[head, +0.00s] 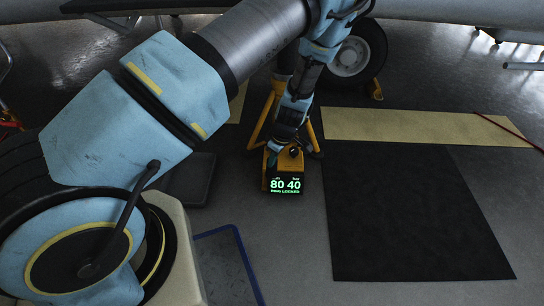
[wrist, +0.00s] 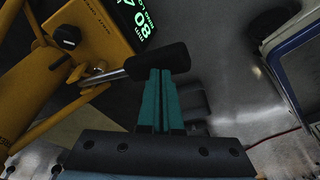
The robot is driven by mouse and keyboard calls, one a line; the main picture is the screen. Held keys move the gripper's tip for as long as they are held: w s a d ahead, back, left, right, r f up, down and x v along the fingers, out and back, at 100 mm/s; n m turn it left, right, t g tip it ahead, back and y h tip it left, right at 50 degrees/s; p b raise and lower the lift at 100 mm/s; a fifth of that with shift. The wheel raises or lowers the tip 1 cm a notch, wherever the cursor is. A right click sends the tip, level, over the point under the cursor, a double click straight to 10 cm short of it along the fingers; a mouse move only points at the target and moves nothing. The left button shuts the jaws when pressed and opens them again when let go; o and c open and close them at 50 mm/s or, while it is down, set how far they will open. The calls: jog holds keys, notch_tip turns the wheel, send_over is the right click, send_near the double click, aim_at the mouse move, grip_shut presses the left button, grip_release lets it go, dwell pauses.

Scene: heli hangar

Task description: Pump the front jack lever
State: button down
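The yellow jack (head: 268,180) stands on the floor below the aircraft, with a lit display (head: 285,185) reading 80 and 40 and "RING LOCKED". In the wrist view, its yellow body (wrist: 82,68) fills the left side. The jack lever shows there as a metal rod (wrist: 108,76) ending in a black grip (wrist: 160,62). My gripper (wrist: 161,72) has its teal fingers shut side by side. Their tips meet the lower edge of the black grip, which lies across them and not between them; whether they touch is unclear. In the head view, my gripper (head: 271,160) is beside the jack's top.
A black mat (head: 410,215) and a pale yellow mat (head: 415,127) lie right of the jack. An aircraft wheel (head: 355,60) with a yellow chock (head: 375,89) stands behind. A blue-rimmed tray (head: 240,240) lies on the floor in front. A red cord (head: 510,130) crosses at right.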

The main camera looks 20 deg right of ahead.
aim_at(274, 167)
jog(key=shift+s+d+b+x, duration=0.15)
jog(key=shift+b+x, duration=0.3)
jog(key=shift+x, duration=0.45)
jog(key=shift+s+d+b+x, duration=0.1)
jog(key=shift+s+b+x, duration=0.1)
jog(key=shift+b+x, duration=0.5)
jog(key=shift+s+d+b+x, duration=0.15)
jog(key=shift+b+x, duration=0.1)
jog(key=shift+x, duration=0.8)
jog(key=p+v, duration=0.2)
jog(key=w+p+v, duration=0.1)
jog(key=p+v, duration=0.1)
jog(key=v, duration=0.1)
jog(key=a+p+v, duration=0.1)
jog(key=p+v, duration=0.1)
jog(key=shift+w+r+p, duration=0.15)
jog(key=shift+r+p, duration=0.25)
jog(key=shift+r, duration=0.1)
jog(key=p+v, duration=0.2)
jog(key=v, duration=0.1)
jog(key=w+p+v, duration=0.1)
jog(key=p, duration=0.1)
jog(key=shift+a+r, duration=0.3)
jog(key=shift+r, duration=0.25)
